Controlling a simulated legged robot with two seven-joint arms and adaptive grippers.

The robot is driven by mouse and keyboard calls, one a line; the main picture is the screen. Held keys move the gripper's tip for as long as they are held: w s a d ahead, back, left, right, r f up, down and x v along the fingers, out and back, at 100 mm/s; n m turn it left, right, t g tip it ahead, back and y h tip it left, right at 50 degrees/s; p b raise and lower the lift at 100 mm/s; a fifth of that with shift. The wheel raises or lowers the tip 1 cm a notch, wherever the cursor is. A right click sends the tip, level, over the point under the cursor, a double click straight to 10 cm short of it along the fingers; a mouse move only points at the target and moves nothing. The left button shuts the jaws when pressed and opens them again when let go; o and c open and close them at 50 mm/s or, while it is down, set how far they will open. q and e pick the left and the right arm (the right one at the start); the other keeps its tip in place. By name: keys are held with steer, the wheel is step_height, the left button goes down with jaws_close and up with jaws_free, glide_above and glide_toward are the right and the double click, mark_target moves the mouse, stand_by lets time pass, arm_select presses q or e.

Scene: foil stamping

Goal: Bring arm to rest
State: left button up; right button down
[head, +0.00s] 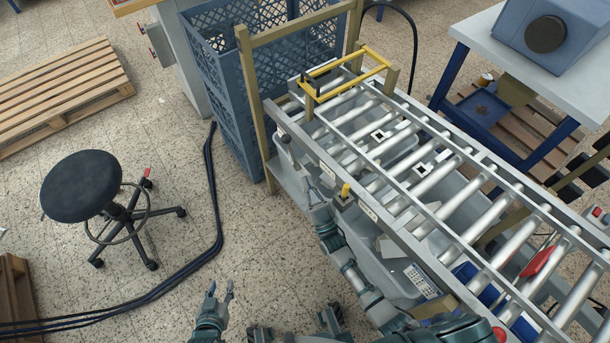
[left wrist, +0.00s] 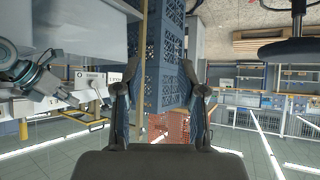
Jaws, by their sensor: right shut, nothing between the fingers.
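My left gripper (head: 221,288) is low in the head view, over the speckled floor, with its fingers apart and nothing between them. The left wrist view shows the same two fingers (left wrist: 160,95) spread, with only distant background between them. My right arm reaches up from the bottom right along the near side of the roller conveyor (head: 440,185). My right gripper (head: 309,184) is shut and empty beside the conveyor's side rail; its tips are small and hard to make out. I cannot tell whether it touches the rail.
A black stool (head: 82,186) stands at left, with black cables (head: 213,200) on the floor between it and the conveyor. Blue crates (head: 225,95) are stacked behind a wooden frame. Grey bins (head: 385,265) sit under the rollers. The floor around my left gripper is clear.

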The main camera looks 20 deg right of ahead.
stand_by(0.5)
